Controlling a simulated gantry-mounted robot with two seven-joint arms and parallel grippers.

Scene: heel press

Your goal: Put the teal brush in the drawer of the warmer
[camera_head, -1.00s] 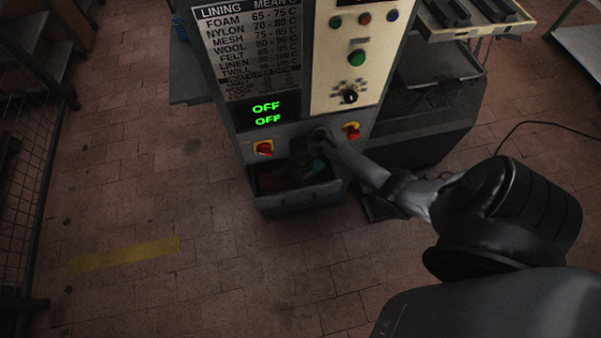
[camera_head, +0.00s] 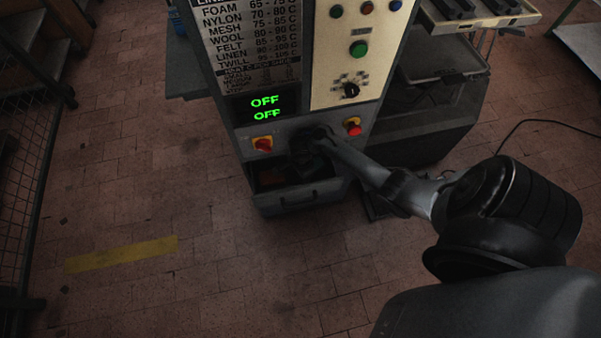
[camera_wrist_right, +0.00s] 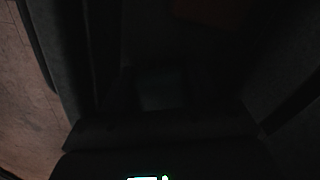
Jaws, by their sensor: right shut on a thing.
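The warmer (camera_head: 335,75) stands ahead in the head view, with its drawer (camera_head: 300,197) pulled out at the bottom. My right arm reaches in from the right, and my right gripper (camera_head: 308,166) is low over the open drawer, partly in shadow. In the very dark right wrist view, my right gripper (camera_wrist_right: 160,95) is shut on a dull teal piece, the teal brush (camera_wrist_right: 161,88). Most of the brush is hidden; I cannot tell whether it touches the drawer floor. My left gripper is not in view.
A reddish thing (camera_head: 270,179) lies in the drawer and shows dimly in the right wrist view (camera_wrist_right: 210,10). A side shelf with trays (camera_head: 440,55) is at the right. The floor in front is clear.

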